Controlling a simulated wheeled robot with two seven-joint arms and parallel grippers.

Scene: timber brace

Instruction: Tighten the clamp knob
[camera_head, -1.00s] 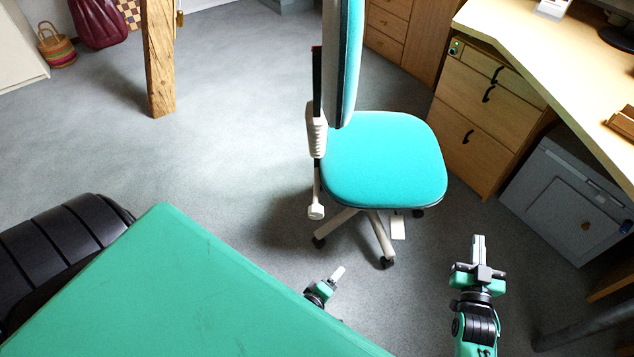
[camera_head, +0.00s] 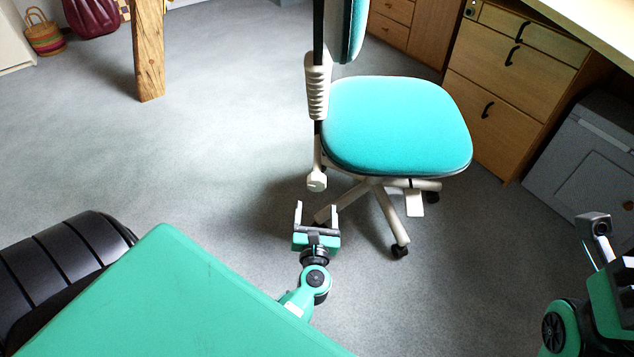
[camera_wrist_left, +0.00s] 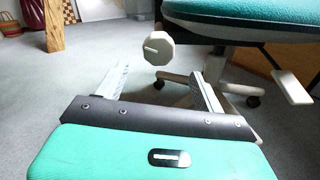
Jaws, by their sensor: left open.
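A pale, many-sided knob (camera_head: 317,181) sits at the bottom of the upright bar on the left side of a turquoise swivel chair (camera_head: 395,125). In the left wrist view the knob (camera_wrist_left: 158,48) faces the camera, with a slot-like mark on its face. My left gripper (camera_head: 317,217) is open and empty, just in front of and below the knob in the picture. In the left wrist view the knob appears between and beyond the two fingertips, apart from both. My right gripper (camera_head: 595,240) shows side-on at the right edge; its jaw opening cannot be made out.
The chair's wheeled base (camera_head: 390,215) stands just right of my left gripper. A timber post (camera_head: 150,50) stands at the back left. A wooden drawer unit (camera_head: 510,95) and a grey box (camera_head: 590,160) are at the right.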

